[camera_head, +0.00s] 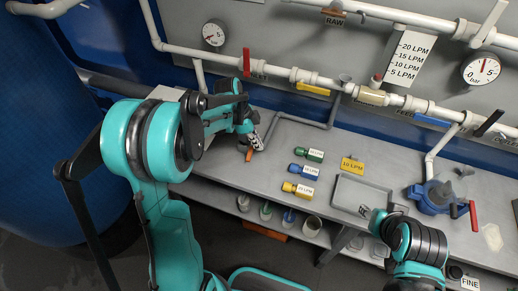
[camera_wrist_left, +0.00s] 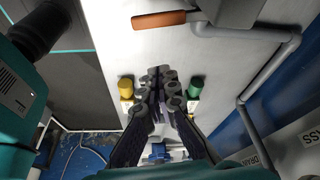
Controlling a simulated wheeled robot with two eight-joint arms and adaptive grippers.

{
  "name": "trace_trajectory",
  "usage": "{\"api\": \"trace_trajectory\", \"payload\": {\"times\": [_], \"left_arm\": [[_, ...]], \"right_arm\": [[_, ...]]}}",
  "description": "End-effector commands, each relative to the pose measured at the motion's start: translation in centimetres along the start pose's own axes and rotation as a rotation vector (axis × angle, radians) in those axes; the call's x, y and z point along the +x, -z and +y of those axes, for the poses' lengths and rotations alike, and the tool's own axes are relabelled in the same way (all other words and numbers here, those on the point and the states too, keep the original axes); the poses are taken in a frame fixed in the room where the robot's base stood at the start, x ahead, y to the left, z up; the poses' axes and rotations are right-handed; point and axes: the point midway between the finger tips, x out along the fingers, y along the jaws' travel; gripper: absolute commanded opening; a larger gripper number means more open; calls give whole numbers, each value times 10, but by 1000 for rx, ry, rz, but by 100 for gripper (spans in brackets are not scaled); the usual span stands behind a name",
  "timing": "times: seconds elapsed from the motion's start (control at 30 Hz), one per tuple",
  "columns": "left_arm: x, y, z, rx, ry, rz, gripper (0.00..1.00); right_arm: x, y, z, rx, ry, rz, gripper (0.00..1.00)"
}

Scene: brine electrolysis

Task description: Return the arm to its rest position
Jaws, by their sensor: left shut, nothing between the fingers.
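My left arm reaches over the bench in the head view. Its gripper (camera_head: 257,142) is small there, above the back left part of the bench. In the left wrist view the left gripper (camera_wrist_left: 160,82) is shut with its fingertips together and holds nothing. A yellow-capped piece (camera_wrist_left: 126,88) and a green-capped piece (camera_wrist_left: 195,88) show on either side of the fingers, apart from them. My right gripper (camera_head: 367,212) is over the lower edge of the grey tray; its fingers are too small to read.
Green (camera_head: 309,154), blue (camera_head: 303,171) and yellow (camera_head: 298,189) labelled cartridges lie on the bench (camera_head: 285,140), left of a yellow 10 LPM tag (camera_head: 352,165) and a grey tray (camera_head: 375,190). A red-handled blue vise-like device (camera_head: 440,198) stands right. Pipes and a red valve lever (camera_head: 246,62) line the back.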

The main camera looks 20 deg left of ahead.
Motion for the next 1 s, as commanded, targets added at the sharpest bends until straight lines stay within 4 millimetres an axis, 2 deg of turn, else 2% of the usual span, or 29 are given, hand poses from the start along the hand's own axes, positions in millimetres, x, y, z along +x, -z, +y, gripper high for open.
{"api": "trace_trajectory", "payload": {"times": [0.03,0.2,0.53,0.63,0.77,1.0], "left_arm": [[-13,1,0,0,0,0,0],[-35,0,-1,0,1,0,0],[-42,0,-1,-2,2,-1,0],[-49,4,6,-40,17,-10,0],[-68,15,29,-183,83,-37,0],[-105,28,93,-576,292,-38,0]], "right_arm": [[-5,4,0,0,0,0,40],[-11,7,0,0,0,0,40],[-11,8,0,0,0,0,40],[-11,8,0,0,0,0,40],[-11,8,0,0,0,0,40],[-11,8,0,0,0,0,40]]}}
